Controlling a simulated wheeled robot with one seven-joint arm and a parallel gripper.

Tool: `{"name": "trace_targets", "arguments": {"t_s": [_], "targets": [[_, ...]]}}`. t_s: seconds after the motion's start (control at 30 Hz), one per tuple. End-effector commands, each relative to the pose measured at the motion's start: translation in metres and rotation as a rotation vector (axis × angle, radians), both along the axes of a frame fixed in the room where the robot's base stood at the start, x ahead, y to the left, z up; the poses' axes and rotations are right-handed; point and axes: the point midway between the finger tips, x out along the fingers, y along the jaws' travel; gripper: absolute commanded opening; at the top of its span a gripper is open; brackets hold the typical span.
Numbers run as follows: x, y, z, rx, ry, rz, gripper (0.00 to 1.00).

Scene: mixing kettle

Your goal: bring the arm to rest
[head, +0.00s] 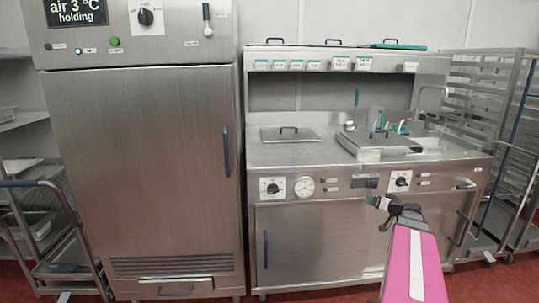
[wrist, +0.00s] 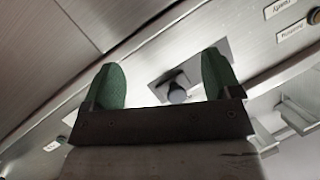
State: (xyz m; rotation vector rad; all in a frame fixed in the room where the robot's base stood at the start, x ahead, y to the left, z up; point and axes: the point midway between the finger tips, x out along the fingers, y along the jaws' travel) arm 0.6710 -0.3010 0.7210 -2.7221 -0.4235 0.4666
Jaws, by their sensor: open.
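My gripper (head: 372,200) is in front of the steel kettle unit (head: 310,240), close to its control panel. In the wrist view its two green fingertips (wrist: 165,88) stand wide apart with nothing between them. In the head view a black knob (head: 401,181) sits on the panel just right of and above my gripper. My pink arm link reaches in from the bottom right. I cannot tell how far the fingertips are from the panel.
A tall steel cabinet (head: 145,170) with a blue handle stands at the left. A lidded pan (head: 375,148) and a ladle (head: 354,112) are on the unit's top. A wire rack (head: 480,90) stands at the right and a trolley (head: 45,235) at the far left. Red floor shows at the bottom.

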Motion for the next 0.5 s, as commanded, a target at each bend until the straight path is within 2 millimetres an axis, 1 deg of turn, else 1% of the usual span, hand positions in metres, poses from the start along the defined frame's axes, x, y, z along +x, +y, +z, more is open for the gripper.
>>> {"name": "trace_targets", "arguments": {"t_s": [0.03,0.1,0.17,0.2,0.27,0.3,0.4,0.5], "targets": [[-0.005,0.034,-0.011,0.002,0.064,0.05,0.84],[-0.011,0.072,-0.028,0.002,0.162,0.107,0.84],[-0.018,0.102,-0.041,-0.001,0.247,0.149,0.84],[-0.024,0.12,-0.05,-0.006,0.303,0.173,0.84],[-0.034,0.147,-0.063,-0.018,0.391,0.204,0.84],[-0.042,0.164,-0.071,-0.029,0.45,0.222,0.84],[-0.064,0.201,-0.091,-0.066,0.597,0.251,0.84],[-0.089,0.233,-0.108,-0.119,0.738,0.259,0.84]]}}
